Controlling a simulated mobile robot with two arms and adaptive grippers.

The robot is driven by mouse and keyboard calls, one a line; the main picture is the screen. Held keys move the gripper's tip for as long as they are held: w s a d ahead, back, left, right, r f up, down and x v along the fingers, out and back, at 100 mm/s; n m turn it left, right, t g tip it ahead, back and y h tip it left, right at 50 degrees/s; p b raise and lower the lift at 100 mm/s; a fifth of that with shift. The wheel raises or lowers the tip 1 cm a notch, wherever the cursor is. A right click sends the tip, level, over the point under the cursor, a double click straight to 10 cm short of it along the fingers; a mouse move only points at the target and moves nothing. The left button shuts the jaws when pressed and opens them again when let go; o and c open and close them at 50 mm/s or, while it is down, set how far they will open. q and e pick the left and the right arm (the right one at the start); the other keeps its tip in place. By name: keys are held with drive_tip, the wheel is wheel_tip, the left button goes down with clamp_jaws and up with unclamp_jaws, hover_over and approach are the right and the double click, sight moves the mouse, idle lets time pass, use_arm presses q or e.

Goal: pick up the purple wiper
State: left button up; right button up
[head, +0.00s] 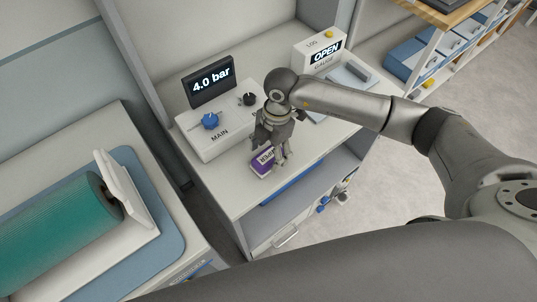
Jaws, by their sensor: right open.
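The purple wiper (262,164) is a small purple block with a white label band. It lies near the front edge of the white bench top, in front of the MAIN control box. My right gripper (278,161) points down at it from above, open, with its fingers beside or around it. I cannot tell whether the fingers touch it. The gripper partly covers the wiper. My left gripper does not show.
The MAIN control box (203,143) with a blue knob (210,121) and a 4.0 bar display (212,82) stands behind the wiper. An OPEN gauge box (319,51) is farther back. A green roller (60,225) is at left.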

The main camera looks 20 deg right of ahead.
drive_tip(key=shift+a+f, duration=0.15)
drive_tip(key=shift+f, duration=0.85)
drive_tip(key=c, duration=1.1)
drive_tip(key=shift+r, duration=0.1)
drive_tip(key=shift+r+b, duration=0.45)
drive_tip(key=shift+r, duration=0.1)
drive_tip(key=s+d+r+b, duration=0.4)
drive_tip(key=s+d+r, duration=0.1)
drive_tip(key=s+r, duration=0.6)
drive_tip(key=shift+s+r+b, duration=0.35)
drive_tip(key=shift+s+r, duration=0.05)
drive_tip(key=shift+s, duration=0.75)
